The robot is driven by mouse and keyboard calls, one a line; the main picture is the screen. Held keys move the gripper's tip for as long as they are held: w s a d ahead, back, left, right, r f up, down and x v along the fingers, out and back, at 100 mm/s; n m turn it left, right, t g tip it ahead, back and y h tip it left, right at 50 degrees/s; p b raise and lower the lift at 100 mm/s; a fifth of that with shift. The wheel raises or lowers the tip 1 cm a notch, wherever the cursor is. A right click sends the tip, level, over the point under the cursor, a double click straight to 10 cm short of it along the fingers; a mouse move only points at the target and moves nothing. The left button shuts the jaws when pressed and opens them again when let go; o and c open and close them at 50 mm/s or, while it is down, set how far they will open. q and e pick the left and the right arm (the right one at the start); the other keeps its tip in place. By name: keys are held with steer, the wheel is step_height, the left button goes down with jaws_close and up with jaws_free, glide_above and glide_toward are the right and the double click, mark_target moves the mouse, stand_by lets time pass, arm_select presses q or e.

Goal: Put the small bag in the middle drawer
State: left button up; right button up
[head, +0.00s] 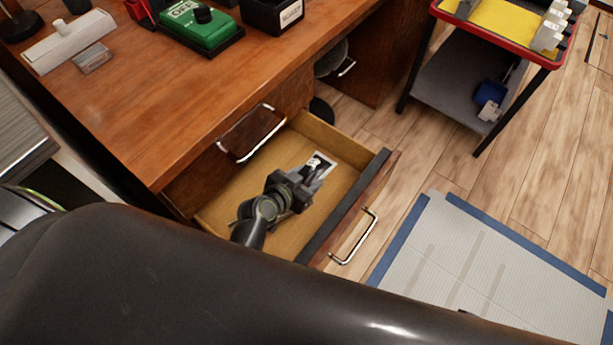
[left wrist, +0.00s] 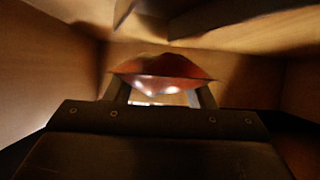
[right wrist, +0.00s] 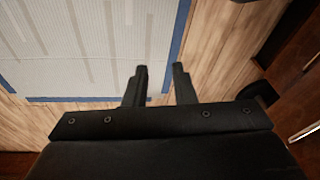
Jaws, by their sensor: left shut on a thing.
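The open drawer (head: 225,200) is pulled out from the wooden desk, below another drawer front with a metal handle (head: 262,135). My left gripper (head: 312,176) is inside the open drawer, shut on the small bag (head: 321,160). The bag shows as a small pale and dark patch at the fingertips. In the left wrist view the bag (left wrist: 165,72) is reddish and shiny between the fingers, with drawer walls around it. Whether it touches the drawer floor I cannot tell. My right gripper (right wrist: 160,80) is open and empty above the floor.
The desk top (head: 130,100) carries a green device (head: 200,28), a black box (head: 275,12) and a white dispenser (head: 68,40). A cart (head: 465,80) with a red-rimmed top stands at upper right. A blue-edged mat (head: 480,255) lies on the floor.

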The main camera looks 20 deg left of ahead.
arm_select(q)
steer(key=shift+f+b, duration=0.3)
steer(key=shift+f, duration=0.2)
steer(key=o, duration=0.7)
steer(key=shift+r, duration=0.1)
steer(key=shift+o, duration=1.4)
arm_select(e)
steer(key=shift+w+a+r, duration=0.1)
steer(key=shift+w+r, duration=0.05)
steer(key=shift+r, duration=0.3)
arm_select(q)
steer(key=shift+r, duration=0.1)
arm_select(e)
steer(key=shift+s, duration=0.2)
arm_select(q)
steer(key=shift+r+p, duration=0.25)
steer(key=shift+p, duration=0.1)
steer(key=p+v, duration=0.1)
steer(key=v, duration=0.6)
steer(key=shift+s+r+p, duration=0.25)
steer(key=shift+p, duration=0.05)
arm_select(e)
steer(key=shift+s+d+f+g, duration=0.15)
steer(key=shift+d+f+g, duration=0.05)
steer(key=shift+f, duration=0.35)
steer(key=shift+s+d+f+g, duration=0.15)
steer(key=shift+d+f+g, duration=0.05)
steer(key=shift+f, duration=0.35)
